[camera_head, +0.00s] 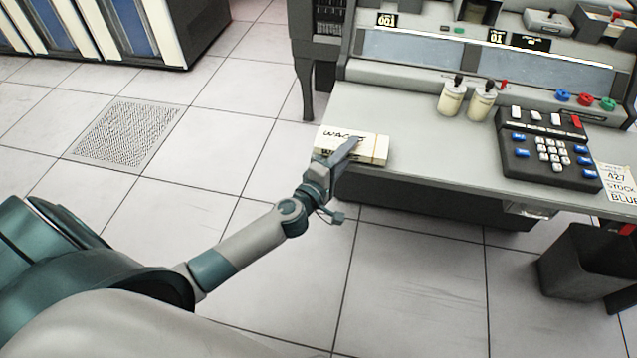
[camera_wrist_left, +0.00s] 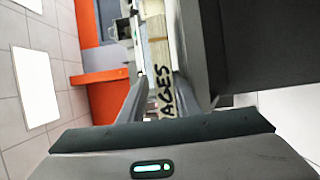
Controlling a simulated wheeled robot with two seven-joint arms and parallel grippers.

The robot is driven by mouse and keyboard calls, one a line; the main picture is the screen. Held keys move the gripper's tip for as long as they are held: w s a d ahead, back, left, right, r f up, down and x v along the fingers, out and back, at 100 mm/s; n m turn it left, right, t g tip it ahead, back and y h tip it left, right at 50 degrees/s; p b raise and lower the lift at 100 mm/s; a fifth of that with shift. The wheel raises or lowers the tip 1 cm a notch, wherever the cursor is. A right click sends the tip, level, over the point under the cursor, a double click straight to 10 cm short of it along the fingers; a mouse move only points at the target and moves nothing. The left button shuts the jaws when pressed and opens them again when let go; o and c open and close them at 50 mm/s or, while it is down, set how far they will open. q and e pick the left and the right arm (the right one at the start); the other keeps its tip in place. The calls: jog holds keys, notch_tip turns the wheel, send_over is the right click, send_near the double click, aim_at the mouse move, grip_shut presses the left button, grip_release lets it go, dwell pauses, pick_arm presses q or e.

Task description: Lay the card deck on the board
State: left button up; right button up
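The card deck (camera_head: 371,150) is a pale, flat block with a band around it and handwritten lettering on one face. It is at the left front corner of the console's grey desk top (camera_head: 425,145). My left gripper (camera_head: 346,152) is at the deck, and a dark finger crosses its lettered face. In the left wrist view the deck (camera_wrist_left: 166,92), lettered "AGES", shows between the two spaced fingers (camera_wrist_left: 160,98). Whether they press on it is not clear. I cannot single out a separate board. My right gripper is not in view.
Two white bottles (camera_head: 466,100) and a dark keypad (camera_head: 545,148) stand on the desk. A printed card (camera_head: 618,183) lies at its right edge. A dark bin (camera_head: 583,265) stands on the floor below. The desk between deck and keypad is clear.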

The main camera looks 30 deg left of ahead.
pick_arm(q)
jog(key=s+a+b, duration=0.1)
jog(key=s, duration=1.3)
jog(key=shift+s+a, duration=0.35)
jog(key=shift+s, duration=0.05)
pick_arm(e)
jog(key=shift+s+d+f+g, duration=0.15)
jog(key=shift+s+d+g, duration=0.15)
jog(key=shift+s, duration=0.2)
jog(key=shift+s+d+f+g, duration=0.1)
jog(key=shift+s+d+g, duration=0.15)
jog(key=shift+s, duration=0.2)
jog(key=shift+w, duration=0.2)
